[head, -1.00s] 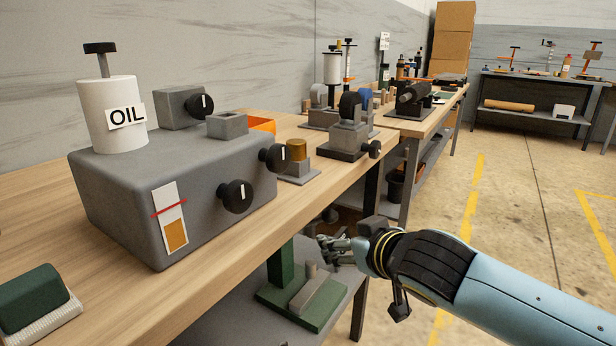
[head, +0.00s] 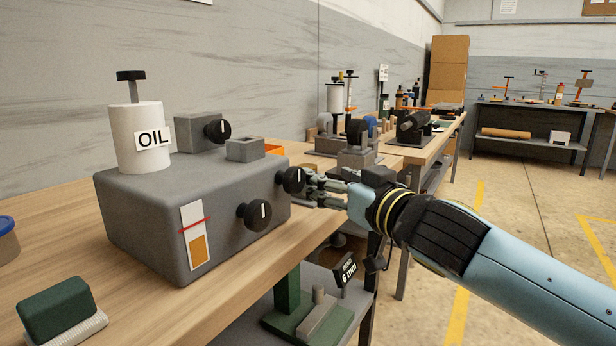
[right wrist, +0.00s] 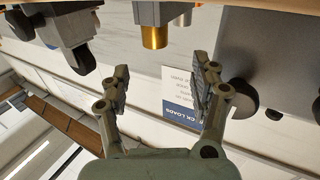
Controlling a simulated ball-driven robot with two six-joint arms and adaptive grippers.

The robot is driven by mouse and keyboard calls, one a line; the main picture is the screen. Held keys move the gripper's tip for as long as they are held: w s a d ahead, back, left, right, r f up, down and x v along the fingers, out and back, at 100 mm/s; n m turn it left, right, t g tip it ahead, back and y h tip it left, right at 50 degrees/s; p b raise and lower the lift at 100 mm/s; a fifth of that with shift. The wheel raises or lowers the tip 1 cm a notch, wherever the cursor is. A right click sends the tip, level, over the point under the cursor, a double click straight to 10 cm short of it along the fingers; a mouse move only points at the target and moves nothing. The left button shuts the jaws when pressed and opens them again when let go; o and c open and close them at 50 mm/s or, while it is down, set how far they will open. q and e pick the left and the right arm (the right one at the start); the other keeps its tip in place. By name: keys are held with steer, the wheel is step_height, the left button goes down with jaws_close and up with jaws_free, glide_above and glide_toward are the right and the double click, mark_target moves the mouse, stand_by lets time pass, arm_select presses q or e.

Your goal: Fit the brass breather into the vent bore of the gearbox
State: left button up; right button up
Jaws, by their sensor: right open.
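The gearbox (head: 150,215) is a grey housing on the wooden bench, with a white OIL container, black knobs and a sight gauge. A small grey block (head: 245,149) with an opening stands on its top; I cannot tell whether this is the vent bore. My right gripper (head: 316,188) is open and empty beside the gearbox's right knobs. In the right wrist view the brass breather (right wrist: 154,38) sits on its grey stand, ahead of the open fingers (right wrist: 163,70) and apart from them. In the head view my gripper hides the breather. My left gripper is out of view.
A black knob (head: 292,180) is close to my right fingers. A grey vise-like fixture (head: 357,150) stands behind my gripper. A green-handled brush (head: 55,308) lies at front left. A black "6 mm" tag (head: 346,270) shows below the bench edge.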

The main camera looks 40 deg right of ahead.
mark_target(308, 166)
steer(key=w, duration=0.3)
steer(key=shift+w+d, duration=0.15)
steer(key=shift+w, duration=0.25)
steer(key=w, duration=0.3)
steer(key=w+d, duration=0.1)
steer(key=w, duration=0.1)
steer(key=shift+w+f, duration=0.15)
steer(key=shift+f, duration=0.25)
jaws_close()
